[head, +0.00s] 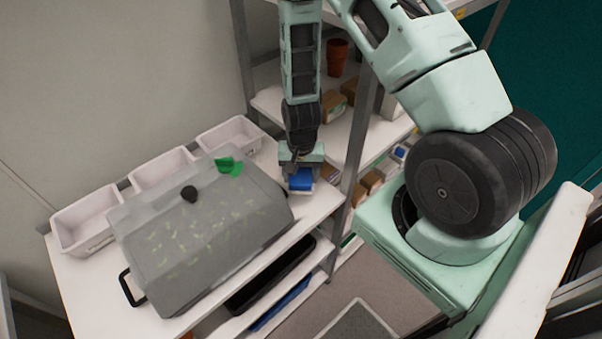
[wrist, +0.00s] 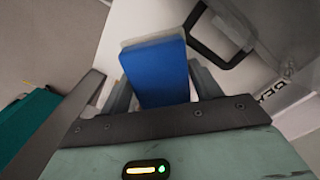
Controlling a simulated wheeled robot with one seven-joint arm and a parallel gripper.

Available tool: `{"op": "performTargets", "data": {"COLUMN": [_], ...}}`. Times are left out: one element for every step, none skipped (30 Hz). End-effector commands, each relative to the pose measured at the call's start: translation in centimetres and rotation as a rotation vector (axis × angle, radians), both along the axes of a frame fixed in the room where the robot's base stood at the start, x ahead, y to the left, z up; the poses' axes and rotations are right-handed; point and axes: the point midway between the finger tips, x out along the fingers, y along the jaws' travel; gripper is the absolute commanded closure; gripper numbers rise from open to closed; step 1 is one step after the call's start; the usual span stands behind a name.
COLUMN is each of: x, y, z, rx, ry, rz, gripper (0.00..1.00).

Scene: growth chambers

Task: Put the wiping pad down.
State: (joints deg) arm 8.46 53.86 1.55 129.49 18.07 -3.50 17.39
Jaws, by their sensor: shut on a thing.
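The wiping pad (wrist: 158,72) is a blue block with a pale layer along its far end. In the head view the blue pad (head: 300,181) is at the right end of the white bench top (head: 318,208), beside the grey lidded box. My gripper (wrist: 160,95) is shut on the pad, with a finger on each side of it. In the head view my gripper (head: 301,172) points down over the bench's right end. I cannot tell whether the pad touches the bench top.
White bins (head: 85,220) line the back. A rack post (head: 352,165) stands close right of my gripper. Shelves hold pots and boxes.

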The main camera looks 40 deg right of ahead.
Motion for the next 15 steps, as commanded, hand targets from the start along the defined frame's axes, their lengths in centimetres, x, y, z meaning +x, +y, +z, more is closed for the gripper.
{"op": "performTargets", "data": {"x": [-0.04,-0.03,-0.01,0.01,0.01,0.01,0.01,0.01,0.0,0.0,-0.01,-0.01,-0.01,0.0,0.0], "y": [-0.01,-0.01,-0.02,-0.02,-0.02,-0.02,-0.02,-0.02,-0.03,-0.03,-0.02,-0.02,-0.02,-0.03,-0.03], "z": [-0.24,-0.33,-0.39,-0.4,-0.4,-0.39,-0.39,-0.39,-0.41,-0.47,-0.57,-0.73,-0.84,-0.92,-1.04], "rx": [0.001,0.0,-0.001,0.0,0.0,0.0,-0.001,-0.001,-0.001,-0.001,-0.001,-0.001,-0.001,-0.001,-0.001], "ry": [0.001,0.0,-0.001,-0.001,-0.001,-0.001,-0.001,-0.001,-0.001,-0.001,-0.001,-0.001,-0.001,-0.001,-0.001], "rz": [0.0,0.0,0.0,0.0,0.0,0.0,0.0,0.0,0.0,0.0,0.0,-0.001,-0.001,-0.001,-0.001], "gripper": [0.55,0.55,0.55,0.55,0.55,0.55,0.55,0.55,0.55,0.55,0.55,0.55,0.55,0.55,0.55]}}
